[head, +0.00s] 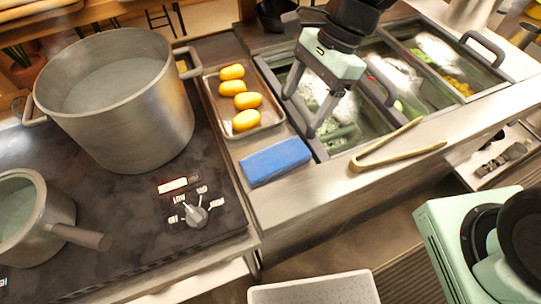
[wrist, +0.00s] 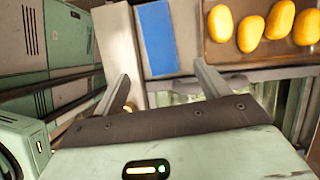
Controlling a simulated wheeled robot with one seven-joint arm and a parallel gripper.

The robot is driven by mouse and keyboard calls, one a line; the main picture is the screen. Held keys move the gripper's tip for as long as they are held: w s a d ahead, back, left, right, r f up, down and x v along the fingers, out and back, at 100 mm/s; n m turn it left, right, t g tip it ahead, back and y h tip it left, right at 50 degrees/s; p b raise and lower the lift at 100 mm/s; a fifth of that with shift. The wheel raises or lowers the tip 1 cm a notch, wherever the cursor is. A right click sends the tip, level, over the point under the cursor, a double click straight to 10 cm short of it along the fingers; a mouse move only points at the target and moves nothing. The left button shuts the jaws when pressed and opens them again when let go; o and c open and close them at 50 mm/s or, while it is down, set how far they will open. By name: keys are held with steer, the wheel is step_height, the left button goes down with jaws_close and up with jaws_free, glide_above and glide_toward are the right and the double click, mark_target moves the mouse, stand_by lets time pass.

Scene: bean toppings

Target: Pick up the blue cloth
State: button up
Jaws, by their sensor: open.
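The blue cloth (head: 275,162) is a flat folded block lying on the metal counter, left of the wooden tongs and in front of the tray of yellow items. In the wrist view the cloth (wrist: 157,38) shows at the top, beyond and between my fingertips. My gripper (head: 300,115) is open and empty. It hangs over the sunken bins, behind and to the right of the cloth, and does not touch it. In the wrist view its two fingers (wrist: 161,75) are spread wide apart.
A tray (head: 275,122) with several yellow oval items (head: 245,101) stands behind the cloth. Wooden tongs (head: 398,147) lie on the counter to the right. A large pot (head: 118,100) and a saucepan (head: 38,215) stand on the stove at left. Sunken bins (head: 415,85) hold food.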

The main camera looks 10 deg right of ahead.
glide_above(275, 156)
steer(key=w+d, duration=0.1)
steer(key=d, duration=0.2)
steer(key=f, duration=0.8)
steer(key=shift+a+f, duration=0.15)
steer(key=shift+a, duration=0.05)
steer(key=shift+p+x, duration=0.35)
steer(key=shift+x, duration=2.15)
steer(key=shift+a, duration=0.1)
steer(key=c, duration=0.8)
